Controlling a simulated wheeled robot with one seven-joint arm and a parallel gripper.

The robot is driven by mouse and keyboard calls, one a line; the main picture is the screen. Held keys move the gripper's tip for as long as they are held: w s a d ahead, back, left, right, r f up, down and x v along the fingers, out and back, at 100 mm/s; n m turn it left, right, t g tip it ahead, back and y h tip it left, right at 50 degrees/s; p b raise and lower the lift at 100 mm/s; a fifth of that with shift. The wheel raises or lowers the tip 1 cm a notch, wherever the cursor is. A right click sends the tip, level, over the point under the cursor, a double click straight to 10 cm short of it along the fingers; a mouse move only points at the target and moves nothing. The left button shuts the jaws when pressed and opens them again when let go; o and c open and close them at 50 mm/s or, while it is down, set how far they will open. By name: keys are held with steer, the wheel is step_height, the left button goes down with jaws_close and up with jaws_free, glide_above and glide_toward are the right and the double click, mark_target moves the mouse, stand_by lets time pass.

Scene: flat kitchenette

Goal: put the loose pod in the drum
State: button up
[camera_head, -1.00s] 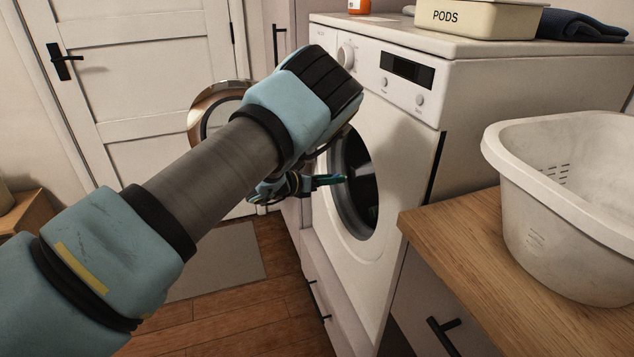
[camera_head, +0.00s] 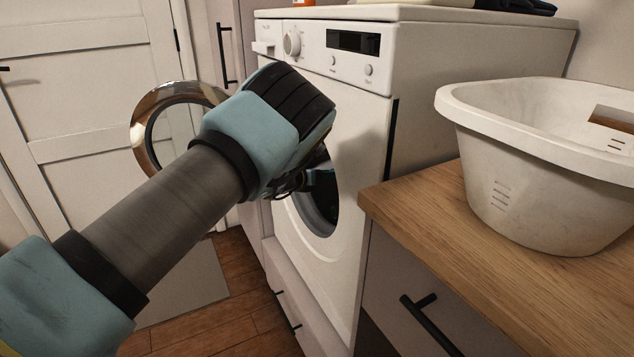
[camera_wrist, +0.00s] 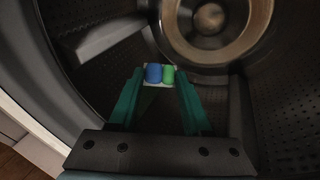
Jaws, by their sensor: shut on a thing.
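The pod (camera_wrist: 159,75), white with a blue and a green lobe, is between the fingertips of my gripper (camera_wrist: 160,86) in the wrist view. My gripper is shut on it. The perforated metal drum (camera_wrist: 290,95) surrounds the gripper in the wrist view, so the pod is inside the drum opening, off the wall as far as I can tell. In the head view my gripper (camera_head: 318,180) reaches into the drum mouth (camera_head: 322,215); the pod is hidden there behind my arm and the rim.
The washer's round door (camera_head: 150,112) stands open at the left. The washer (camera_head: 345,105) has a white front. A white laundry basket (camera_head: 530,165) sits on the wooden counter (camera_head: 440,245) at the right. A drawer handle (camera_head: 432,325) sticks out below the counter.

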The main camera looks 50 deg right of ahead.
steer(key=s+d+f+b, duration=0.1)
steer(key=s+d+b, duration=0.2)
steer(key=d, duration=0.4)
steer(key=shift+d+f+b, duration=0.35)
steer(key=shift+b, duration=0.4)
steer(key=o, duration=0.9)
steer(key=v, duration=1.1)
steer(key=shift+b, duration=0.3)
steer(key=shift+d, duration=0.1)
